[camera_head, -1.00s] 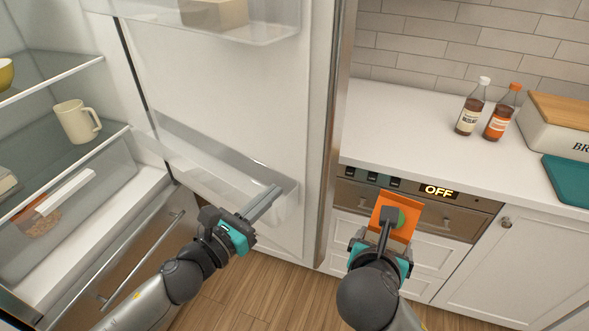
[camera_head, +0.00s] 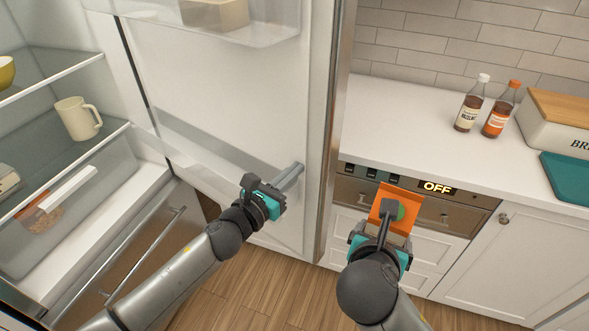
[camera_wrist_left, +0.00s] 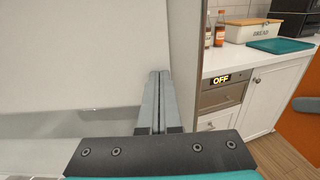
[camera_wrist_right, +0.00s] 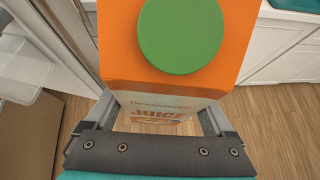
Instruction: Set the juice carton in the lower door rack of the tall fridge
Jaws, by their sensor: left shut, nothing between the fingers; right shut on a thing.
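The juice carton is orange with a green cap (camera_wrist_right: 180,35) and the word JUICE on its pale side; it fills the upper right wrist view. In the head view the carton (camera_head: 398,200) is partly hidden by my right gripper (camera_head: 390,222), which is shut on it in front of the oven. My left gripper (camera_head: 294,172) is shut and empty, its fingertips close to the inner face of the open fridge door (camera_head: 240,90). The lower door rack (camera_head: 190,166) is a clear bin low on that door, partly hidden by my left gripper. The left fingers also show in the left wrist view (camera_wrist_left: 158,80).
The fridge interior holds a cream mug (camera_head: 77,119) on a glass shelf and a clear drawer (camera_head: 75,200) below. The upper door rack (camera_head: 222,25) holds a block. Two bottles (camera_head: 470,105) and a bread box (camera_head: 560,125) stand on the counter (camera_head: 400,125).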

